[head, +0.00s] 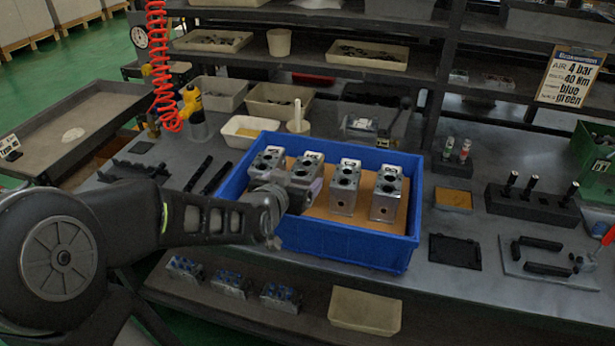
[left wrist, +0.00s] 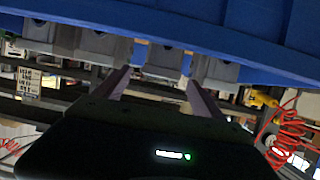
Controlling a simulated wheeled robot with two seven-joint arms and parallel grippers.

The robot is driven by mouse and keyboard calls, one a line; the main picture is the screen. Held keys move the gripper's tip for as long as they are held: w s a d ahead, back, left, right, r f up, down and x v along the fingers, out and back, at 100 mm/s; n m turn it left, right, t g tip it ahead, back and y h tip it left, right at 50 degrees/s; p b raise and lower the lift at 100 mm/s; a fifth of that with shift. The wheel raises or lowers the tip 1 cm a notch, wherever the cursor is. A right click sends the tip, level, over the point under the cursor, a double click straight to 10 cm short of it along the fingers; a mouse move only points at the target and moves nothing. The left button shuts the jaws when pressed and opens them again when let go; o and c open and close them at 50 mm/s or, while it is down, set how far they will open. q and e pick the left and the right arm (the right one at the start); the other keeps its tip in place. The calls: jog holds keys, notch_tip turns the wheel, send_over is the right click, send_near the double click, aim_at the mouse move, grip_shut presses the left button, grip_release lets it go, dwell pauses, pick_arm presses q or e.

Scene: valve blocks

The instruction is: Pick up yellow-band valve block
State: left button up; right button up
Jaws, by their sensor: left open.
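Several grey metal valve blocks stand upright in a row in a blue crate (head: 345,246) with a brown bottom. The rightmost block (head: 386,197) and the block left of it (head: 345,188) are clear of my arm. The second block from the left (head: 306,169) and the leftmost block (head: 268,158) are partly behind my left gripper (head: 310,194). I cannot make out a yellow band on any block. My left gripper is open, low over the crate's left half. In the left wrist view its two fingers (left wrist: 160,88) stand apart below a grey block (left wrist: 164,60). My right gripper is not in view.
The crate's walls, like its near rim, surround the blocks. A black stand with upright tools (head: 532,205) and a black tray (head: 455,251) sit to the right. A red coiled hose (head: 160,70) hangs at the left. Shelves with bins rise behind.

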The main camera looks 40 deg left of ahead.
aim_at(303, 171)
pick_arm(q)
jog(key=shift+x, duration=1.25)
jog(key=shift+p+x, duration=0.7)
jog(key=shift+x, duration=1.9)
jog(key=shift+a, duration=0.1)
jog(key=shift+c, duration=0.2)
grip_shut()
jog(key=shift+w+r, duration=0.1)
jog(key=shift+r, duration=0.2)
